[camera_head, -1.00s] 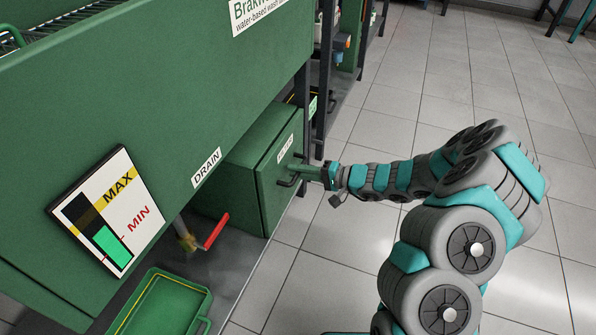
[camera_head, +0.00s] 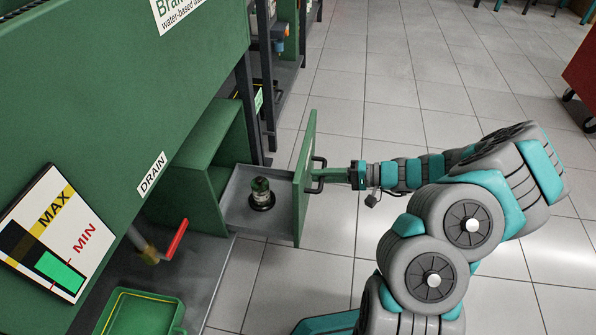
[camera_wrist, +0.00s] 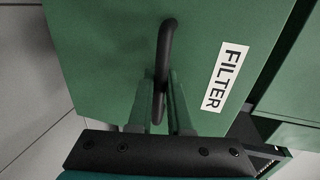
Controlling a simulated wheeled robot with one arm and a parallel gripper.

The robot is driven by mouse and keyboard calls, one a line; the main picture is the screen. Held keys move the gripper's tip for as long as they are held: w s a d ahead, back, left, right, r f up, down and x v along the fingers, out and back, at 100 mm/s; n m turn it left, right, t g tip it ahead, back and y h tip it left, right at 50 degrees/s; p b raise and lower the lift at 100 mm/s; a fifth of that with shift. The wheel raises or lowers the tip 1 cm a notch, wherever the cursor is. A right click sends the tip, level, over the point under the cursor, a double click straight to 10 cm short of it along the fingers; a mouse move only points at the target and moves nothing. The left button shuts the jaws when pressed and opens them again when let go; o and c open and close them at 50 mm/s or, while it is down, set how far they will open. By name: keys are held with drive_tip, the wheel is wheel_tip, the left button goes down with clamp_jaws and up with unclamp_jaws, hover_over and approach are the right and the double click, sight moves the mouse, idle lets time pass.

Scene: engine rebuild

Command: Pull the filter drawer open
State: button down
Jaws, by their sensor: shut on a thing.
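The filter drawer stands well out of its green housing (camera_head: 207,150). Its green front panel (camera_head: 304,190) faces right, and its grey tray (camera_head: 240,197) shows behind it. In the wrist view the drawer front (camera_wrist: 110,50) bears a white FILTER label (camera_wrist: 229,76). My gripper (camera_head: 326,175) is at the black bar handle (camera_head: 318,163) from the right. In the wrist view my gripper (camera_wrist: 160,100) has its two fingers on either side of the handle (camera_wrist: 165,55), shut on it.
A red drain lever (camera_head: 177,240) and a green tray (camera_head: 138,313) are left of the drawer, below the green washer tank (camera_head: 110,110). Open tiled floor (camera_head: 400,110) lies right of the drawer. A red cabinet (camera_head: 582,70) stands at the far right.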

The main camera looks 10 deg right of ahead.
drive_tip(key=shift+f+v, duration=0.2)
drive_tip(key=shift+v, duration=0.85)
drive_tip(key=shift+f+v, duration=0.25)
drive_tip(key=shift+v, duration=0.8)
drive_tip(key=c, duration=0.9)
unclamp_jaws()
drive_tip(key=shift+o, duration=0.2)
drive_tip(key=shift+d, duration=0.1)
drive_tip(key=v, duration=0.7)
drive_tip(key=shift+s+d+p, duration=0.15)
drive_tip(key=shift+d+p, duration=0.2)
drive_tip(key=shift+p, duration=0.1)
